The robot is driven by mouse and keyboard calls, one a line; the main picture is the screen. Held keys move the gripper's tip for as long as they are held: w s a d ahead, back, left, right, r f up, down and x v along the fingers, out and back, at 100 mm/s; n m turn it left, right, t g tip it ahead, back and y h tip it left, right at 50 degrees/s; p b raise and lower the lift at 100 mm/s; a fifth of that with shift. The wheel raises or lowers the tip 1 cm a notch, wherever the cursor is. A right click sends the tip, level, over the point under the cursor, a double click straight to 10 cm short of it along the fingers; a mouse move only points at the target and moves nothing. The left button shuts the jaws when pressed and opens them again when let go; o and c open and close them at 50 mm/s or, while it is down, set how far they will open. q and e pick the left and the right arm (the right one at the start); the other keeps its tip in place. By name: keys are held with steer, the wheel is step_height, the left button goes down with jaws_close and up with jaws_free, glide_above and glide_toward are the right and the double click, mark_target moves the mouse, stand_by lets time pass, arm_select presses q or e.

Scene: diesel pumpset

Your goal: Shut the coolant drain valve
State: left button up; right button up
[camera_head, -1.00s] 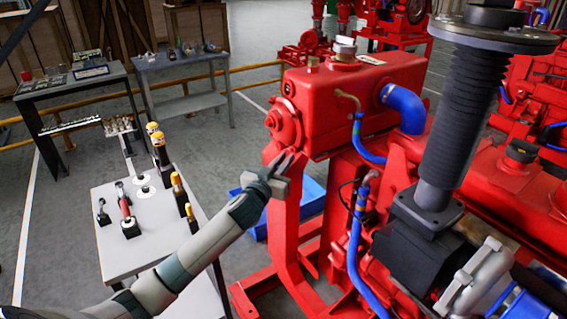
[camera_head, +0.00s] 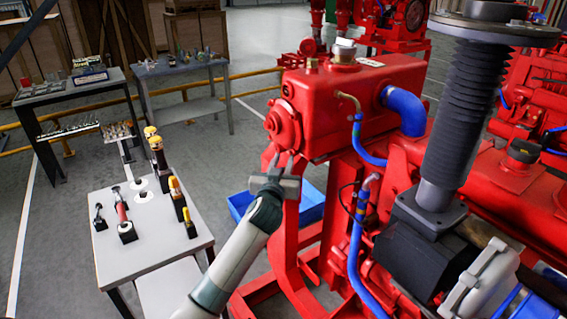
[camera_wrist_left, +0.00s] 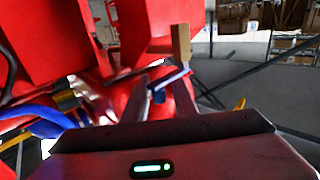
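My left gripper (camera_head: 283,162) is in front of the red radiator tank (camera_head: 340,105), below its round flange, with its two fingers pointing up and apart. In the left wrist view the gripper (camera_wrist_left: 158,98) also shows its fingers apart. A small fitting with a tan, brass-like block (camera_wrist_left: 181,45) and a short blue lever (camera_wrist_left: 171,81) shows just beyond and between the fingertips; it looks like the drain valve. I cannot tell whether the fingers touch the lever. The valve cannot be made out in the head view. My right gripper is not in view.
A blue tray (camera_head: 311,199) lies on the floor behind the red frame. A white-topped table (camera_head: 165,235) with several tools stands at the left. Blue hoses (camera_head: 354,245) and a dark bellows pipe (camera_head: 455,120) are to the right of the gripper.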

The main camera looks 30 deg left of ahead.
arm_select(q)
steer(key=shift+f, duration=0.15)
steer(key=shift+s, duration=0.1)
steer(key=b+v, duration=0.4)
steer(key=v, duration=1.3)
steer(key=shift+d+b, duration=0.2)
steer(key=shift+b, duration=0.1)
